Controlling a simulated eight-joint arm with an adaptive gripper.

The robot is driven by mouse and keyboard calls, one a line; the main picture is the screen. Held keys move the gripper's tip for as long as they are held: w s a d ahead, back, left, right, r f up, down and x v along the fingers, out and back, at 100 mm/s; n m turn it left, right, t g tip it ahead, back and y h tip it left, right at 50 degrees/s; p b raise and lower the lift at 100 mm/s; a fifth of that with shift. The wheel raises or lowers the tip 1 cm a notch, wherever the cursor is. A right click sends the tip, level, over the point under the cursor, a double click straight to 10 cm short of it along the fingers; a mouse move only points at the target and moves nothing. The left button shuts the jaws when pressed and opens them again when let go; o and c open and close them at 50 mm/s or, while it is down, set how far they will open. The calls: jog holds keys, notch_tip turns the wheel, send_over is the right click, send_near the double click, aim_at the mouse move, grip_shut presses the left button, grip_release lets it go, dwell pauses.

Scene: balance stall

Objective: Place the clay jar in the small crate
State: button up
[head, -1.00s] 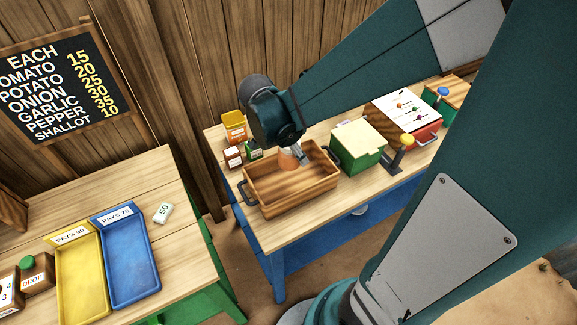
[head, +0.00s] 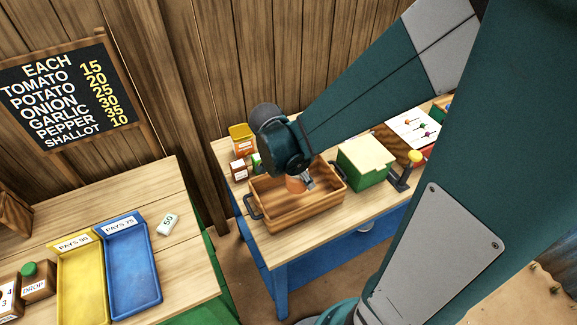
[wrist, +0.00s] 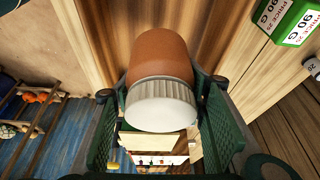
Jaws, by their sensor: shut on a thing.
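The clay jar (head: 295,184) is orange-brown; its pale ribbed lid shows in the wrist view, where the jar (wrist: 158,57) lies between the fingers. My gripper (head: 306,181) is shut on it, with one finger on each side of the jar (wrist: 162,92). The small crate (head: 300,217) is an open wooden box with dark handles on the blue-legged table. In the head view the jar appears within the crate's opening. I cannot tell whether its base touches the crate floor.
A green box (head: 365,165) with a pale top stands right of the crate, beside a yellow-knobbed lever (head: 414,158). A yellow container (head: 241,137) and small labelled boxes (head: 239,169) stand behind left. Yellow (head: 81,290) and blue (head: 132,270) trays lie on the left table.

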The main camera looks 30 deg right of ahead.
aim_at(297, 176)
jog(key=shift+f, duration=1.2)
jog(key=shift+f, duration=0.1)
jog(key=shift+f+b, duration=0.6)
jog(key=shift+f, duration=1.35)
jog(key=shift+f, duration=0.15)
jog(key=o, duration=1)
jog(key=shift+p+v, duration=1.15)
jog(key=shift+v, duration=5)
jog(key=shift+d, duration=0.1)
